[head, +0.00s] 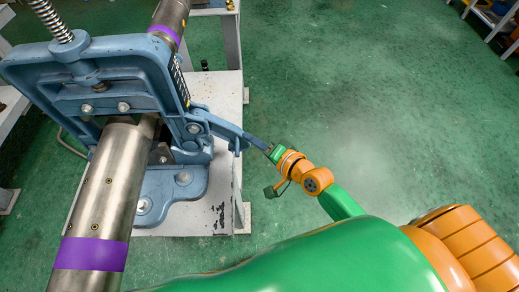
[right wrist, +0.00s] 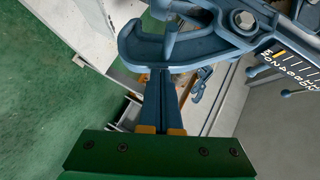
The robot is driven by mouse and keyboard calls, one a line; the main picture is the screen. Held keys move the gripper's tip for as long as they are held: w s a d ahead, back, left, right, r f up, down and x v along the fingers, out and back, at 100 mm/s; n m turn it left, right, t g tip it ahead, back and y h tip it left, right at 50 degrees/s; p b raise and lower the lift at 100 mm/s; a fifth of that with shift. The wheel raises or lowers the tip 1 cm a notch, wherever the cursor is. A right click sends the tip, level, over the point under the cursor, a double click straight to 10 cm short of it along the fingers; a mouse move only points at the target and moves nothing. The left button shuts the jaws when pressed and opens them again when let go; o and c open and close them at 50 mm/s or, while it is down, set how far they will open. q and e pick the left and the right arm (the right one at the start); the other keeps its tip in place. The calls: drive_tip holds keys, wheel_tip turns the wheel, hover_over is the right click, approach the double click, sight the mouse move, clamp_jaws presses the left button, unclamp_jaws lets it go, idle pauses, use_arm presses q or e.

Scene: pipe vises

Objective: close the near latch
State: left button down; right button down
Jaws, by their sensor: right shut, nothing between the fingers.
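The near blue pipe vise (head: 125,62) stands on a pale stand, with a metal pipe (head: 112,190) running through it. Its near latch (head: 222,128) is a blue arm that sticks out to the right from the vise's side, with a hooked end. In the right wrist view the hooked latch end (right wrist: 143,45) fills the top middle. My right gripper (head: 248,138) is shut and empty, its narrow blue fingers pointing at the latch end. In the right wrist view the fingertips (right wrist: 165,75) lie right at the hook; I cannot tell whether they touch. My left gripper is out of view.
The pale stand top (head: 225,185) ends just right of the vise. The pipe carries purple bands (head: 90,254). Green floor (head: 370,110) is open to the right. A shelf (head: 495,20) stands at the far upper right.

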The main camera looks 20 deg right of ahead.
sight(242, 149)
drive_tip(key=a+f+b, duration=0.1)
drive_tip(key=f+b, duration=0.1)
drive_tip(key=b, duration=0.1)
drive_tip(key=w+a+f+m+t+y+b, duration=0.1)
drive_tip(key=b, duration=0.2)
drive_tip(key=a+f+m+y+b, duration=0.1)
drive_tip(key=f+b, duration=0.1)
drive_tip(key=b, duration=0.2)
drive_tip(key=shift+w+f+t, duration=0.25)
drive_tip(key=shift+f+t, duration=0.05)
drive_tip(key=shift+t, duration=0.1)
drive_tip(key=shift+w+a+f+m+t+b, duration=0.15)
drive_tip(key=shift+a+m+t+b, duration=0.4)
drive_tip(key=shift+b, duration=0.4)
drive_tip(key=shift+d, duration=0.15)
